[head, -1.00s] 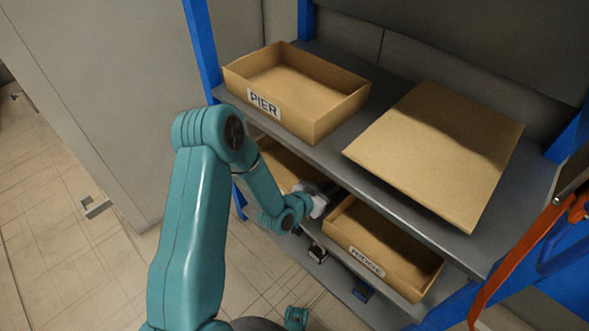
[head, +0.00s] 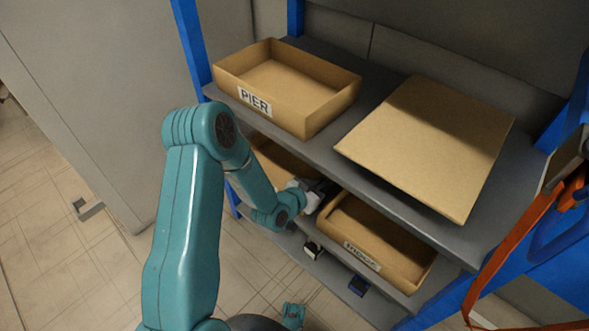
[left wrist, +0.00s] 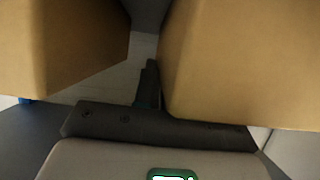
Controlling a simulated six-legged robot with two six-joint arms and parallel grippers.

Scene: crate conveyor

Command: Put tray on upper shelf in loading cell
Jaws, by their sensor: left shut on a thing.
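An open cardboard tray labelled RIDGE (head: 374,262) is at the lower shelf level, right of my left gripper. My left gripper (head: 320,196) reaches under the upper shelf (head: 330,150) and is shut on the RIDGE tray's left end. In the left wrist view, one dark finger of the gripper (left wrist: 150,88) shows against a cardboard box wall (left wrist: 240,60) on the right, seemingly the same tray. The other finger is hidden. My right gripper is in no view.
On the upper shelf stand an open tray labelled PIER (head: 300,122) and a flat-topped cardboard box (head: 425,145), with a narrow gap between them. Another cardboard tray (head: 272,160) is on the lower level at left. Blue uprights (head: 190,45) frame the rack.

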